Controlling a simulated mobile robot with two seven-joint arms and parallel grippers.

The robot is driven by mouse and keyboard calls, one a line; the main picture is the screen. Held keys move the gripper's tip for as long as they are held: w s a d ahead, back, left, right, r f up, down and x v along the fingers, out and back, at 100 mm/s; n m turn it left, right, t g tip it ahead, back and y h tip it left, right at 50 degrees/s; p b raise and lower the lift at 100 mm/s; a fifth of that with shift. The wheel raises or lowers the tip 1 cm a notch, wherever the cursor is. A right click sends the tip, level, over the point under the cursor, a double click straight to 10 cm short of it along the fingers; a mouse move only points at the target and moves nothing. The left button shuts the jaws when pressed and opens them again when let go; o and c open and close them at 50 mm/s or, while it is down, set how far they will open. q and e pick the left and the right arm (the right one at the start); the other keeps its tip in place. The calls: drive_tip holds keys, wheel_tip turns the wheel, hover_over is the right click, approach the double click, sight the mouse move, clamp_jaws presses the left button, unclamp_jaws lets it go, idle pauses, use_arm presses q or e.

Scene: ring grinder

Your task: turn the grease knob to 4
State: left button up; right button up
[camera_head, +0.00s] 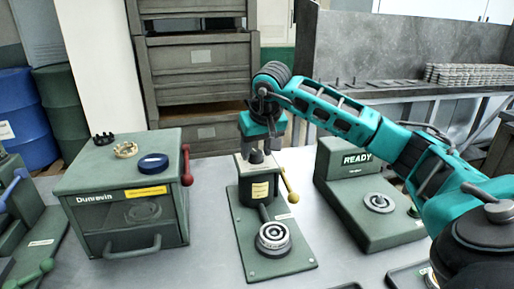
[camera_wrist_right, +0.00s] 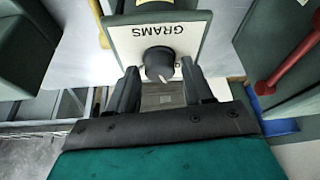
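The grease knob (camera_wrist_right: 159,63) is a dark round knob on a white plate marked GRAMS (camera_wrist_right: 150,38) in the right wrist view. It has a pale pointer line. Most of the dial's numbers are hidden, so its setting cannot be read. In the head view the knob (camera_head: 257,156) sits on top of the green grease unit (camera_head: 258,188), just below my right gripper (camera_head: 264,142). My right gripper points down at it. In the wrist view its open fingertips (camera_wrist_right: 160,70) stand on either side of the knob, with gaps visible. My left gripper is not in view.
A yellow-tipped lever (camera_head: 289,190) stands right of the unit, and a round dial-like fixture (camera_head: 273,238) is in front. The green Dunravin box (camera_head: 125,205) with a red-knobbed lever (camera_head: 187,165) is left. A green READY station (camera_head: 365,215) is right.

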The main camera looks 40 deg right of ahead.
drive_tip(key=c, duration=0.8)
drive_tip(key=shift+c, duration=0.2)
drive_tip(key=shift+r, duration=0.1)
drive_tip(key=shift+a+r+m+h+p, duration=0.1)
drive_tip(key=shift+m+h+p, duration=0.2)
drive_tip(key=shift+m+p, duration=0.7)
drive_tip(key=m+h+p, duration=0.1)
drive_tip(key=m, duration=0.1)
drive_tip(key=shift+w+m+g, duration=0.1)
drive_tip(key=shift+m+g, duration=0.2)
drive_tip(key=shift+g, duration=0.1)
drive_tip(key=shift+a+m+g, duration=0.1)
drive_tip(key=shift+m+g, duration=0.2)
drive_tip(key=shift+m, duration=0.5)
drive_tip(key=m+g+h, duration=0.1)
drive_tip(key=m, duration=0.2)
drive_tip(key=shift+w+m+p, duration=0.15)
drive_tip(key=shift+m+p, duration=0.15)
drive_tip(key=shift+m, duration=0.1)
drive_tip(key=m+g, duration=0.1)
drive_tip(key=m, duration=0.2)
drive_tip(key=m+g, duration=0.1)
drive_tip(key=m, duration=0.1)
drive_tip(key=shift+w+m+g, duration=0.1)
drive_tip(key=shift+m+g, duration=0.2)
drive_tip(key=shift+m, duration=0.1)
